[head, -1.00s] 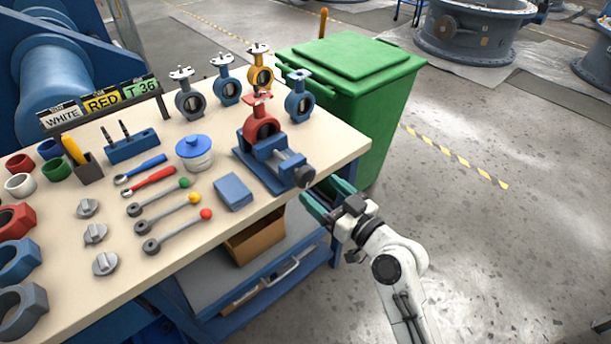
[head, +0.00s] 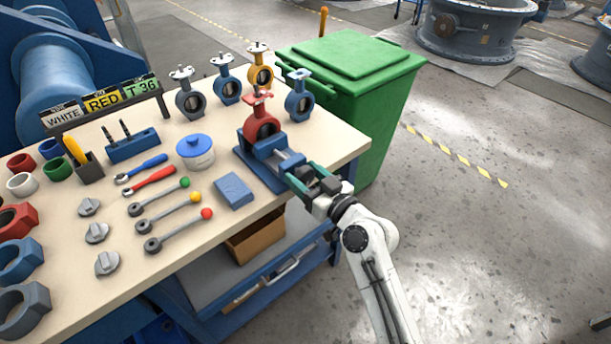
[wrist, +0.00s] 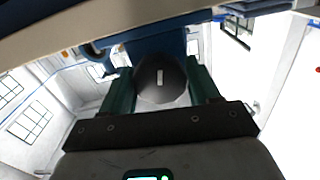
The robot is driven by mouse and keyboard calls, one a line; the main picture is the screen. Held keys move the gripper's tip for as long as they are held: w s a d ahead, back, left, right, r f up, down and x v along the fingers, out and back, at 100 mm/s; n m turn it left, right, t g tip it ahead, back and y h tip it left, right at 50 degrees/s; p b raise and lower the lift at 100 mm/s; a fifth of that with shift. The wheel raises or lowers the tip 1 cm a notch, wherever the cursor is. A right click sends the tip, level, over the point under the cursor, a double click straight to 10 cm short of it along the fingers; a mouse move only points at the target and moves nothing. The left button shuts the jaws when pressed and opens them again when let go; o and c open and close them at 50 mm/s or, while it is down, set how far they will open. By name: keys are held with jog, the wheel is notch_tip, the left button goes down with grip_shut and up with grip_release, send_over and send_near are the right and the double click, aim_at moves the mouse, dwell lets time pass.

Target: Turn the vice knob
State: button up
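The blue bench vice (head: 262,172) stands at the right end of the table, with a red butterfly valve (head: 262,126) in its jaws. The vice knob (wrist: 160,80) is a dark round disc with a small light mark in the wrist view.
The tabletop (head: 300,215) also bears a blue block (head: 234,190), a lidded pot (head: 195,151), wrenches, levers and several other valves. A green bin (head: 375,95) stands close behind the table's right edge. The floor to the right is clear.

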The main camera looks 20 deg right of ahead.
jog(key=c, duration=0.6)
jog(key=shift+f+m+b, duration=0.1)
jog(key=shift+m+b, duration=0.2)
jog(key=shift+m, duration=0.6)
jog(key=o, duration=1)
jog(key=shift+s, duration=0.1)
jog(key=b+v, duration=0.1)
jog(key=v, duration=0.9)
jog(key=shift+s+d, duration=0.15)
jog(key=shift+s, duration=0.2)
